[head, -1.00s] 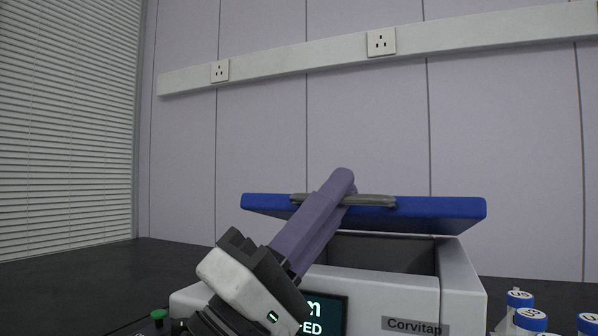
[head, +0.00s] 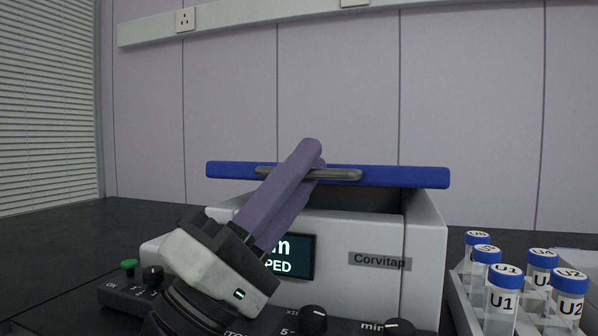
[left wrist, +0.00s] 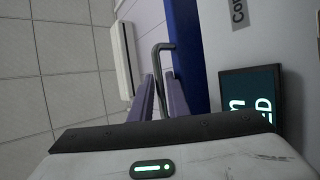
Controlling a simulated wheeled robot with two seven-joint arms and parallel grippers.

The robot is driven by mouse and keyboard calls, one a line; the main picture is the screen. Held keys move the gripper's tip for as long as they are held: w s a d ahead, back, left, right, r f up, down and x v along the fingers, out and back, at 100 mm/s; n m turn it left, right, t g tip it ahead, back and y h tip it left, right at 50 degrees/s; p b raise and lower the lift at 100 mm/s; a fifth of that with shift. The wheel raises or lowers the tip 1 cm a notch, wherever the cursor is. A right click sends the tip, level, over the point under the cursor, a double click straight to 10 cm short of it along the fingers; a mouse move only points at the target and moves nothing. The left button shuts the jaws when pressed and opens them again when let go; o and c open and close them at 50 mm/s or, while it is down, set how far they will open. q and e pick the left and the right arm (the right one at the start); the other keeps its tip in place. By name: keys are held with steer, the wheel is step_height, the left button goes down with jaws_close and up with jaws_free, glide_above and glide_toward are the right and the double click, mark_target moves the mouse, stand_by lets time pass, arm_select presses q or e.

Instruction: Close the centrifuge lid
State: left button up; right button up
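The centrifuge (head: 362,237) is a white box labelled Corvitap, with a dark screen (head: 300,257) on its front. Its blue lid (head: 408,177) is partly open, nearly edge-on in the head view, with a dark gap beneath its front edge. A grey bar handle (head: 343,174) is on the lid's front edge. In the left wrist view the handle (left wrist: 158,60) runs between the fingers, beside the blue lid (left wrist: 186,45). My right gripper is not seen.
A rack (head: 465,306) of blue-capped tubes, such as U1 (head: 502,299), stands close to the centrifuge's right. Knobs (head: 313,318) and a green button (head: 129,264) are on the panel in front. The dark bench (head: 60,240) is clear at the left.

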arm_select(q)
steer(key=shift+f, duration=0.2)
steer(key=v, duration=1)
steer(key=shift+s, duration=0.15)
steer(key=shift+a+r, duration=0.1)
